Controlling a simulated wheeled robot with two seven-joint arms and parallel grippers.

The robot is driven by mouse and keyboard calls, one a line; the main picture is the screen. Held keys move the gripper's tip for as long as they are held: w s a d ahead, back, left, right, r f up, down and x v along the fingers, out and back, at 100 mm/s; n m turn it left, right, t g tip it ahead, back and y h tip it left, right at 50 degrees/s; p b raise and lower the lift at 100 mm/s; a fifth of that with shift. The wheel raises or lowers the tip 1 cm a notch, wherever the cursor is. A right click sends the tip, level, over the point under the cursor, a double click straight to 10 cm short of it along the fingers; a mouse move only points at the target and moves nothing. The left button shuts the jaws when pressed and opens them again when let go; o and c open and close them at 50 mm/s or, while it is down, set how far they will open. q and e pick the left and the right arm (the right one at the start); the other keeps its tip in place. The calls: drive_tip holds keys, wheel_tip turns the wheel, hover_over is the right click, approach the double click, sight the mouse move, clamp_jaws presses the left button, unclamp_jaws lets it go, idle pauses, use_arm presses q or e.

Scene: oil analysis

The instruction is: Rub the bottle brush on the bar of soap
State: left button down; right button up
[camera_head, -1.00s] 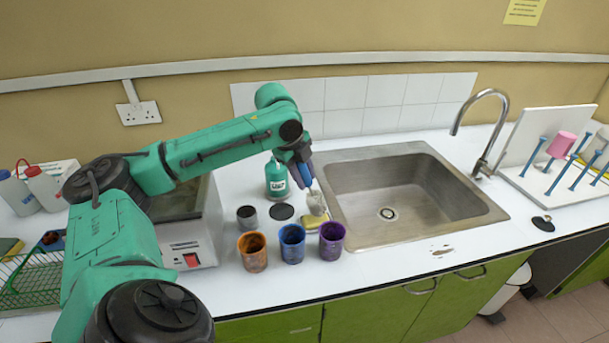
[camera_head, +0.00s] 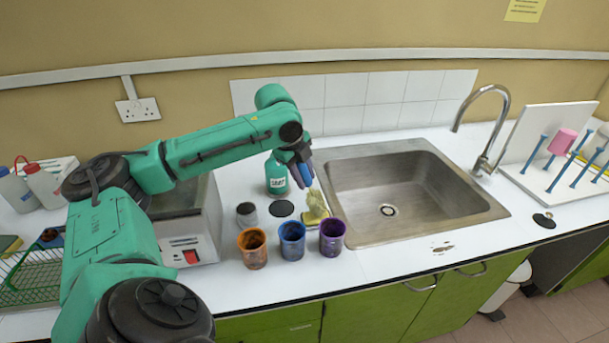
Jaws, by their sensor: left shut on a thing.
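My left gripper (camera_head: 303,174) points down near the sink's left edge, behind the cups. It is shut on the bottle brush, whose grip is mostly hidden by the fingers. The brush head (camera_head: 317,202) shows pale yellowish below the gripper. The yellowish bar of soap (camera_head: 311,219) lies on the counter directly under the brush head. The two overlap in the picture and look to be touching, but their edges blend. My right gripper is out of view.
Orange (camera_head: 252,248), blue (camera_head: 292,241) and purple (camera_head: 332,237) cups stand in front of the soap. A small grey cup (camera_head: 246,215) and black disc (camera_head: 282,208) are to the left. The sink (camera_head: 410,195) is right.

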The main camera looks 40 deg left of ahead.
use_arm(q)
drive_tip(key=shift+s+f+p, duration=0.1)
drive_tip(key=shift+f+p, duration=0.05)
drive_tip(key=shift+p, duration=0.15)
idle(1.2)
wheel_tip(320, 180, up, 7)
drive_tip(key=p, duration=0.8)
drive_tip(key=shift+p, duration=0.3)
idle(0.3)
